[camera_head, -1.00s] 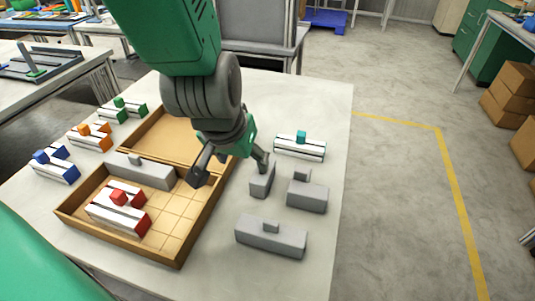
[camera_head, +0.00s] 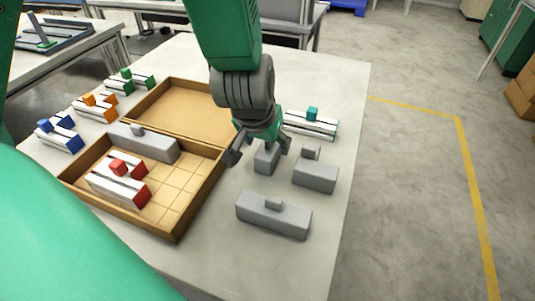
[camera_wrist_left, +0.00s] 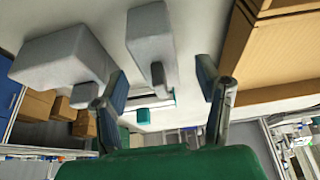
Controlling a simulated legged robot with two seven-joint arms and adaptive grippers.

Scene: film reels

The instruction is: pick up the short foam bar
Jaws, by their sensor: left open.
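The short foam bar (camera_head: 266,159) is a small grey block standing on the table, right of the wooden tray. My left gripper (camera_head: 259,151) is open just above it and partly hides its top. One finger is on the tray side, the other on the far right side. In the left wrist view, the short bar (camera_wrist_left: 150,40) lies between and beyond the open fingers of the left gripper (camera_wrist_left: 162,84). I cannot tell whether a finger touches it. My right gripper is not in view.
A medium grey bar (camera_head: 315,177) stands close on the right, and a long one (camera_head: 273,217) in front. The wooden tray (camera_head: 205,190) holds a grey bar and a red-and-white piece. A teal-topped white piece (camera_head: 311,126) is behind. The table's front right is clear.

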